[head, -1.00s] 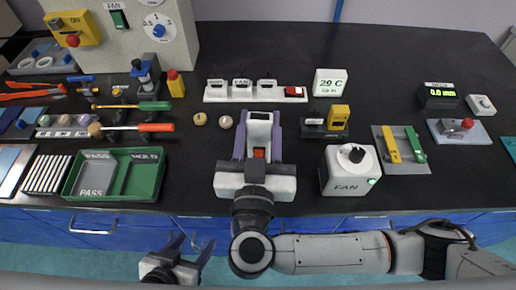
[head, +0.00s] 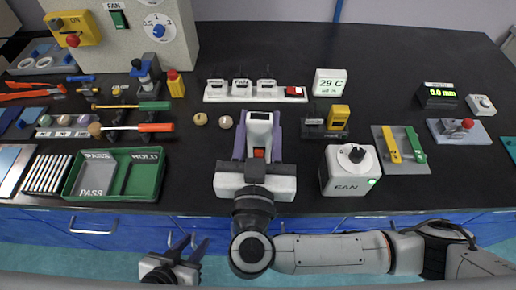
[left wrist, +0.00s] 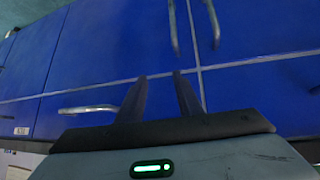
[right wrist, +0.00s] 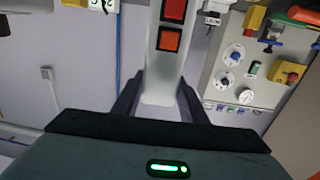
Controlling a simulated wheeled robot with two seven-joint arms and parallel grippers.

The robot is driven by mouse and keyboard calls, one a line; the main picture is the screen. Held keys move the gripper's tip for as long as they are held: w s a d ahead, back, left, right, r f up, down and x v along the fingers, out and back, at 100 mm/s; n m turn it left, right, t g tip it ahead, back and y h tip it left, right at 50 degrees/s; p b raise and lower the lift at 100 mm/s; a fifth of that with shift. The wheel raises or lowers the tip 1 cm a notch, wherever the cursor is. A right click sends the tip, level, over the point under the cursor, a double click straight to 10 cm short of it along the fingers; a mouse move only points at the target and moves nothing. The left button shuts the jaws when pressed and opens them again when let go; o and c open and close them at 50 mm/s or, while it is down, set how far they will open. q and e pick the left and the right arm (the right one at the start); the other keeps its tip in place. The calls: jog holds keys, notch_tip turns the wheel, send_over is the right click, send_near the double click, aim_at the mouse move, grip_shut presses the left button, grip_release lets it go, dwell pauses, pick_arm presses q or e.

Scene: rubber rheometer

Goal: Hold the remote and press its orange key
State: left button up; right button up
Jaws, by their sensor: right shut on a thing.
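The remote (head: 260,128) is white with a dark end and an orange-red key (head: 259,153). My right gripper (head: 260,145) is shut on it, one finger along each side, over the front middle of the table. In the right wrist view the remote (right wrist: 163,80) stands between the fingers, with a red key and an orange key (right wrist: 168,39) uncovered. My left gripper (head: 190,243) is open and empty, low in front of the table edge, well apart from the remote. In the left wrist view its fingers (left wrist: 160,76) are spread before blue drawer fronts.
A white fan box (head: 346,177) stands right of the remote. A green divided tray (head: 160,175) lies to the left, with a screwdriver (head: 150,128) and other tools behind it. A white switch strip (head: 245,97) lies behind the remote. The back middle of the table is clear.

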pick_arm(q)
grip_shut()
dwell(0.5)
dwell(0.8)
